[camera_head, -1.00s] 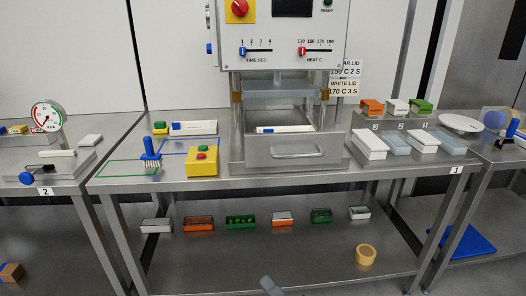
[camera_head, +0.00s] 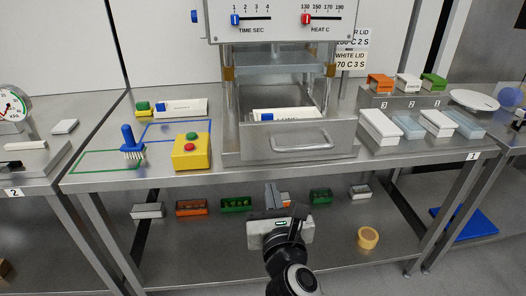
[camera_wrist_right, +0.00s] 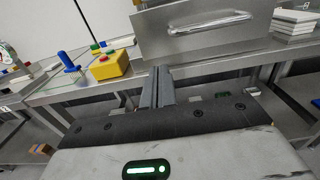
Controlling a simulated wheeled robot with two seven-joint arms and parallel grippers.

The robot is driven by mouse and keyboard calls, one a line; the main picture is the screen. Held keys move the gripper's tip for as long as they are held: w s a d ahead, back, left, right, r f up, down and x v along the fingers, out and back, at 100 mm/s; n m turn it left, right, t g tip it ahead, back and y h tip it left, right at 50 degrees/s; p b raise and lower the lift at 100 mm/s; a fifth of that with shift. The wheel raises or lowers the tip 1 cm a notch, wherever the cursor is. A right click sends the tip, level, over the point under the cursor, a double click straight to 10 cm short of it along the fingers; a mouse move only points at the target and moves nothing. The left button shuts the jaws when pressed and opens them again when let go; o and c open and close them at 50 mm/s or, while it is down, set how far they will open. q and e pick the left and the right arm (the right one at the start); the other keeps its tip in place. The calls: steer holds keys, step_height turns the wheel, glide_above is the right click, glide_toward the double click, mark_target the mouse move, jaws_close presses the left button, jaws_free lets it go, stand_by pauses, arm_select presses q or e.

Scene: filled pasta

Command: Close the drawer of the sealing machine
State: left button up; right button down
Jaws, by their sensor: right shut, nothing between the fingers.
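The sealing machine (camera_head: 288,72) stands on the steel table. Its metal drawer (camera_head: 258,142) is pulled out toward me, with a white and blue item (camera_head: 288,114) visible inside. The drawer front has a bar handle (camera_head: 302,141); the handle also shows at the top of the wrist view (camera_wrist_right: 208,22). My right gripper (camera_head: 273,192) is shut and empty, in front of and below the drawer front, apart from it. Its closed fingers (camera_wrist_right: 157,84) point toward the drawer in the wrist view. My left gripper is not in view.
A yellow button box (camera_head: 191,152) and a blue brush (camera_head: 131,146) stand left of the drawer. White boxes (camera_head: 380,129) stand to its right. The table's front edge lies below the drawer. Small trays (camera_head: 236,204) and a tape roll (camera_head: 368,237) rest on the lower shelf.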

mark_target(262, 147)
steer(key=w, duration=1.3)
steer(key=shift+w+a, duration=0.2)
steer(key=shift+w, duration=0.2)
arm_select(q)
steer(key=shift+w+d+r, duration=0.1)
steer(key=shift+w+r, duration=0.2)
